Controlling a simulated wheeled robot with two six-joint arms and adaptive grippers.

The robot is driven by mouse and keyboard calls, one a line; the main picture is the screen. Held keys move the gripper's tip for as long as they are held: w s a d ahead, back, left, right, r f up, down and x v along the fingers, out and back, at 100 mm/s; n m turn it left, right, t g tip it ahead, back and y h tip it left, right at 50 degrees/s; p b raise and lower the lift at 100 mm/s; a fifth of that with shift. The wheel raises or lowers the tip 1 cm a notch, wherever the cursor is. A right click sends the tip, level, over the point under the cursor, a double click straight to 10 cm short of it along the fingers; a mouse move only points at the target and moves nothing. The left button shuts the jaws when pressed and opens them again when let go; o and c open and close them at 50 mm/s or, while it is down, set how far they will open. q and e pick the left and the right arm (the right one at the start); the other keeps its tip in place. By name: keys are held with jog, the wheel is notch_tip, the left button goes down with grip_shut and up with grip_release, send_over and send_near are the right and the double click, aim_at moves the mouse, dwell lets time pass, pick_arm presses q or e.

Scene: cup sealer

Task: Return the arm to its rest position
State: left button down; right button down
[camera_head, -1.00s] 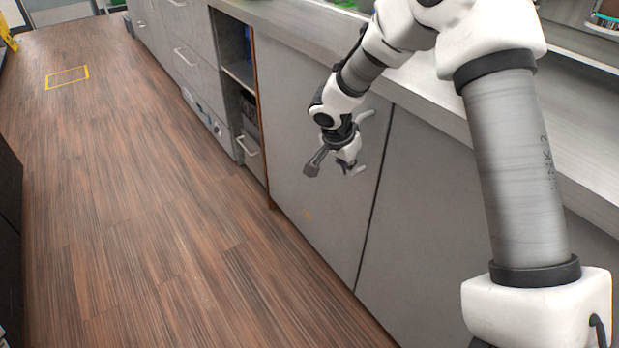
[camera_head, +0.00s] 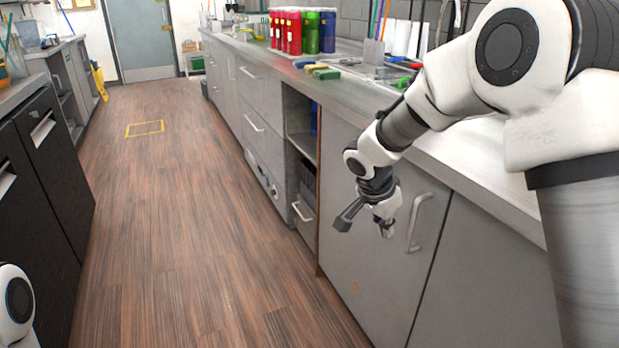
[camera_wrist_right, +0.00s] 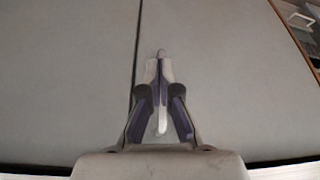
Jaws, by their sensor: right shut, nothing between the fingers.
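My right arm reaches down from the right in the head view, over the counter's front edge. Its gripper (camera_head: 385,228) is shut and empty, in front of a grey cabinet door (camera_head: 378,282). A pale door handle (camera_head: 415,222) is just to the right of the gripper. In the right wrist view, the gripper (camera_wrist_right: 160,94) points at the grey cabinet front, with a dark door seam to its left. A pale bar, likely the handle, shows between and behind the fingers. Part of my left arm shows at the lower left of the head view; its gripper is out of view.
The counter (camera_head: 470,172) runs along the right. Red bottles (camera_head: 287,32), green bottles (camera_head: 313,32) and small coloured items stand on it. Dark cabinets (camera_head: 50,165) line the left. The wooden floor (camera_head: 190,240) between is clear, with a yellow outline (camera_head: 145,128) farther back.

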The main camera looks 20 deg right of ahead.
jog(key=s+a+f+n+g+y, duration=0.1)
jog(key=s+a+f+g, duration=0.15)
jog(key=s+f, duration=0.75)
jog(key=s+a+f+g, duration=0.1)
jog(key=s+f+g, duration=0.35)
jog(key=f, duration=0.95)
jog(key=s+a+f+n+t+y, duration=0.1)
jog(key=s+a+f+n+y, duration=0.25)
jog(key=s, duration=0.65)
jog(key=s+a+f+n, duration=0.35)
jog(key=s+f, duration=0.25)
jog(key=s, duration=0.4)
jog(key=w+n+t, duration=0.5)
jog(key=n, duration=0.1)
notch_tip(320, 180, up, 17)
jog(key=p, duration=1.7)
jog(key=shift+d, duration=0.25)
